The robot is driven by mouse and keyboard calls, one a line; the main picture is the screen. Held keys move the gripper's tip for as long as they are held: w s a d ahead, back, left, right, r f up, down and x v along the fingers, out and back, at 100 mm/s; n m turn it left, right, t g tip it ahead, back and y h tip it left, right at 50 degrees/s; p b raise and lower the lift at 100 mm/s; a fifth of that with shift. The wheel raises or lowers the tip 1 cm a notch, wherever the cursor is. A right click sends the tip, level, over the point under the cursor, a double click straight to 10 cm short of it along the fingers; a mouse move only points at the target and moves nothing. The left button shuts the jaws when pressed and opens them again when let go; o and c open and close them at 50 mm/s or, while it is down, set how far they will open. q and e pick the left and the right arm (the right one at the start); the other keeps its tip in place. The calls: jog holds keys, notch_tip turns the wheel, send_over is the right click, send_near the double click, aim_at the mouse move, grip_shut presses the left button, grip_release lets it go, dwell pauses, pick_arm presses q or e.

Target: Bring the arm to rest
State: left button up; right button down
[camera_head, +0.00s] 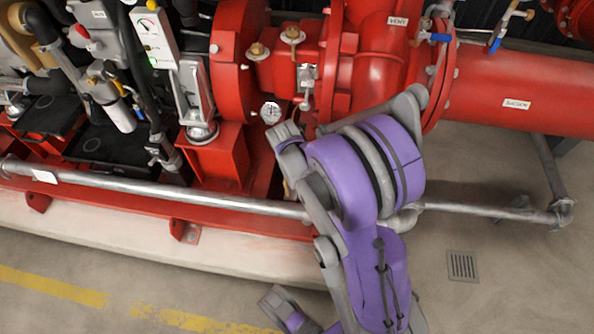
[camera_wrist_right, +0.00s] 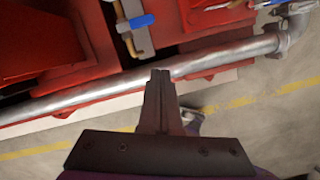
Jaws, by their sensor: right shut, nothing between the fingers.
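My right arm (camera_head: 385,265), purple and grey, rises from the bottom of the head view and stands bent in front of the red pump (camera_head: 232,70). Its fingers cannot be made out in that view. In the right wrist view my right gripper (camera_wrist_right: 160,75) is shut and empty. Its fingertips overlap the silver horizontal pipe (camera_wrist_right: 95,92) in the picture; I cannot tell whether they touch it. My left gripper is in neither view.
The silver pipe also crosses the head view (camera_head: 150,187) along the pump base. A blue-handled valve (camera_wrist_right: 136,22) is just beyond the fingertips. A red suction pipe (camera_head: 520,90) runs right. Open concrete floor with a drain grate (camera_head: 462,266) lies at lower right.

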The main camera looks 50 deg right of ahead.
dwell(0.5)
jog(key=s+a+r+m+t+y, duration=0.1)
jog(key=s+a+r+m, duration=0.2)
jog(key=a+m, duration=0.4)
jog(key=s+a+r+m+t+y, duration=0.1)
jog(key=s+a+r+m+t, duration=0.1)
jog(key=s+a+r+m, duration=0.35)
jog(key=s+a+r+m+t+y, duration=0.1)
jog(key=a+r+m, duration=0.1)
jog(key=a+m, duration=0.7)
pick_arm(q)
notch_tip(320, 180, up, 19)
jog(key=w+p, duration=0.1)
jog(key=p, duration=1.6)
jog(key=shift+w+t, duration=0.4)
pick_arm(e)
notch_tip(320, 180, up, 19)
jog(key=w+a+n, duration=0.1)
jog(key=a, duration=0.1)
jog(key=shift+t, duration=0.4)
jog(key=shift+n, duration=0.25)
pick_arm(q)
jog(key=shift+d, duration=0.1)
